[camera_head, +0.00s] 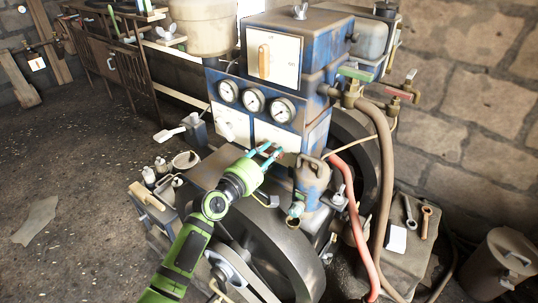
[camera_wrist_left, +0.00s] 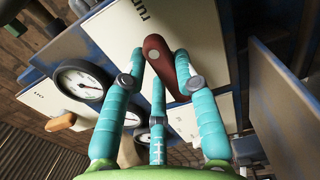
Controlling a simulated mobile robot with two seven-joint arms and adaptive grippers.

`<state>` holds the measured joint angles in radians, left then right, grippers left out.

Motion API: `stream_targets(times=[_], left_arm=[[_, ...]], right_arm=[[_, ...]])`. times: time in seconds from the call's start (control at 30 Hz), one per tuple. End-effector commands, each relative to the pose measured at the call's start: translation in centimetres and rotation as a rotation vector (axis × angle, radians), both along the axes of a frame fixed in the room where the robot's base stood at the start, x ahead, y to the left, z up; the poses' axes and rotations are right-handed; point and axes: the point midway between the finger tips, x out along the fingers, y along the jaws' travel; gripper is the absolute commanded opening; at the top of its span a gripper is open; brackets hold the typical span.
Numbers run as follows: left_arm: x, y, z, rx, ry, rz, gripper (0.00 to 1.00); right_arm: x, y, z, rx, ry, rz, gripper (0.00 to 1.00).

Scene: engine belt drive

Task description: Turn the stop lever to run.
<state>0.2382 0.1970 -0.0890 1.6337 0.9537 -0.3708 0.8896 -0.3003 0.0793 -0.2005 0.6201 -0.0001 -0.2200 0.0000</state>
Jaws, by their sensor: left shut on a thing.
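The stop lever is a dark red handle (camera_wrist_left: 160,58) on a pale plate of the blue engine panel. It shows large in the left wrist view, tilted, between the fingers. In the head view only a small red bit (camera_head: 280,153) of it shows beyond the fingertips. My left gripper (camera_head: 272,149) reaches the lower panel, and its teal fingers also show in the left wrist view (camera_wrist_left: 160,66). They are closed around the lever, which hides part of it. Lettering (camera_wrist_left: 138,8) on the plate is upside down and cut off at the top edge. My right gripper is not in view.
Three round gauges (camera_head: 254,103) sit above the lever. A large switch plate with an orange handle (camera_head: 264,61) is higher up. A blue can (camera_head: 311,180) and a red hose (camera_head: 358,215) stand close on the right. A dark flywheel (camera_head: 280,250) lies below my arm.

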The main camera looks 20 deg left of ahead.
Motion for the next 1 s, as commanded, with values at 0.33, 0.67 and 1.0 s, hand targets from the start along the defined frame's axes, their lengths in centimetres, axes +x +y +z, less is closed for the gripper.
stream_targets(times=[0.33,0.67,1.0], left_arm=[[0.00,0.00,-0.05,0.035,-0.013,0.001,0.00],[0.00,0.00,-0.05,0.035,-0.012,0.000,0.54],[-0.13,0.05,-0.07,0.031,-0.010,0.000,0.54]], right_arm=[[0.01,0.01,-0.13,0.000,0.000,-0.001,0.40],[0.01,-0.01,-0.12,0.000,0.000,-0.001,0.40],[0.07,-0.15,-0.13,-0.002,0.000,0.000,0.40]])
